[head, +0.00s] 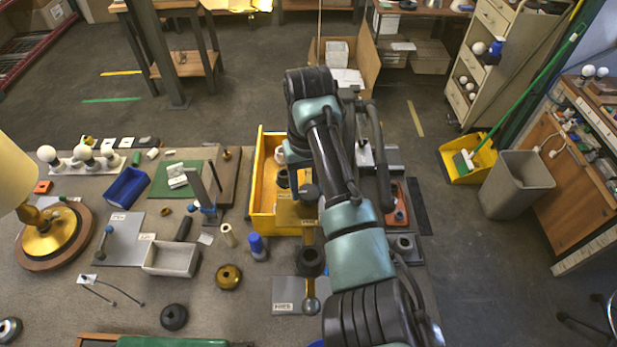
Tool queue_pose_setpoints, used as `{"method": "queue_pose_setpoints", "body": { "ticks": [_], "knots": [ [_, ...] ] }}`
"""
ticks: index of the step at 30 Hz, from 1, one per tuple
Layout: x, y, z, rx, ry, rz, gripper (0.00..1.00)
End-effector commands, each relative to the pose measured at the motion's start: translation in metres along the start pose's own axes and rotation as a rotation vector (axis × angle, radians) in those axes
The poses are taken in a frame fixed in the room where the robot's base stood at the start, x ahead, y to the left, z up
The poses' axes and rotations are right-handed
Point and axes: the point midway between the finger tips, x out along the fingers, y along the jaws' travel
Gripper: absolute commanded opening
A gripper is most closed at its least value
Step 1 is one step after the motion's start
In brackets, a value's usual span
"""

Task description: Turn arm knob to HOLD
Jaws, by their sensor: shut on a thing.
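My arm reaches from the bottom right up over the bench and bends down at the wrist. My gripper (303,178) is small and dark, partly covered by my own arm links. It is shut at a dark knob (309,191) above the right part of the yellow tray. A small label (308,222) sits by the rod, too small to read. The fingertips and the knob's pointer cannot be made out.
The yellow tray (262,215) lies left of my arm. A lamp with a brass base (47,238) is at far left. A grey plate (285,290) lies under the ball end.

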Motion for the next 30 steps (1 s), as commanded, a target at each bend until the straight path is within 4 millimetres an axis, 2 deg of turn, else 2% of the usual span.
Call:
{"method": "queue_pose_setpoints", "body": {
  "ticks": [12, 29, 30],
  "knots": [
    [-0.0008, 0.0002, 0.0003, 0.201, -0.002, 0.001, 0.0],
    [-0.0005, 0.0008, -0.0004, 0.235, 0.002, 0.001, 0.0],
    [-0.0005, 0.0007, -0.0004, 0.235, 0.002, 0.001, 0.56]
  ]
}}
